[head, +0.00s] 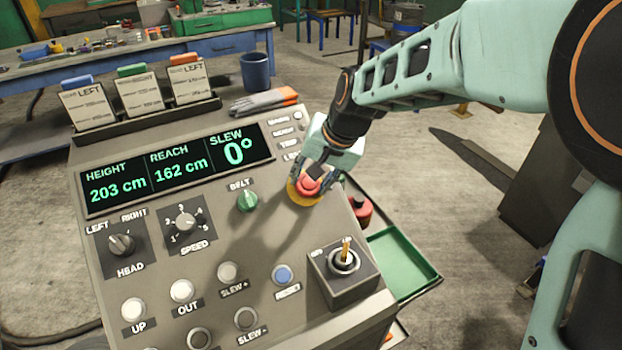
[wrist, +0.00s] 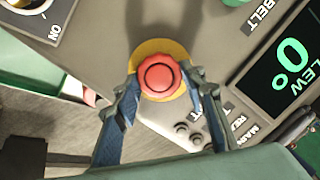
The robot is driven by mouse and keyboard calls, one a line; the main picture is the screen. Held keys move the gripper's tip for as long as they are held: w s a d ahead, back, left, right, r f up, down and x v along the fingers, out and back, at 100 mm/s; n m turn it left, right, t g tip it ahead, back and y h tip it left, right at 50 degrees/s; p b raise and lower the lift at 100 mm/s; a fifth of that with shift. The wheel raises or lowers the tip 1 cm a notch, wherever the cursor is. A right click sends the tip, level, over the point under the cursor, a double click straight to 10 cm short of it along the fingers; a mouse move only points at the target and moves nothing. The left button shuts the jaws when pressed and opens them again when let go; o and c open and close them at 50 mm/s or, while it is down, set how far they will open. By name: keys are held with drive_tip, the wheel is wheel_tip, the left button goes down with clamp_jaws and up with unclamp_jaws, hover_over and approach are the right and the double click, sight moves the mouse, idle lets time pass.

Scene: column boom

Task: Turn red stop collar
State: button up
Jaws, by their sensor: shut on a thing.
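The red stop collar (head: 307,185) is a round red mushroom-shaped button on a yellow ring, at the right side of the grey control panel. In the wrist view the red stop collar (wrist: 160,76) is near the middle, with a ring mark on its face and the yellow ring (wrist: 160,48) showing behind it. My gripper (head: 318,180) reaches down to it from the upper right. In the wrist view the fingers of my gripper (wrist: 161,82) stand on the left and right of the collar and are shut on it. The fingers hide part of its sides.
The grey panel (head: 205,255) carries a display (head: 178,168), a green BELT knob (head: 247,201), a key switch (head: 344,258) and several push buttons. Grey gloves (head: 263,102) lie at its top edge. A green tray (head: 402,262) is just right of the panel.

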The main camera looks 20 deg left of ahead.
drive_tip(key=o, duration=1.2)
drive_tip(key=shift+f, duration=0.1)
drive_tip(key=shift+c, duration=0.2)
drive_tip(key=v, duration=1.2)
drive_tip(key=shift+w, duration=0.1)
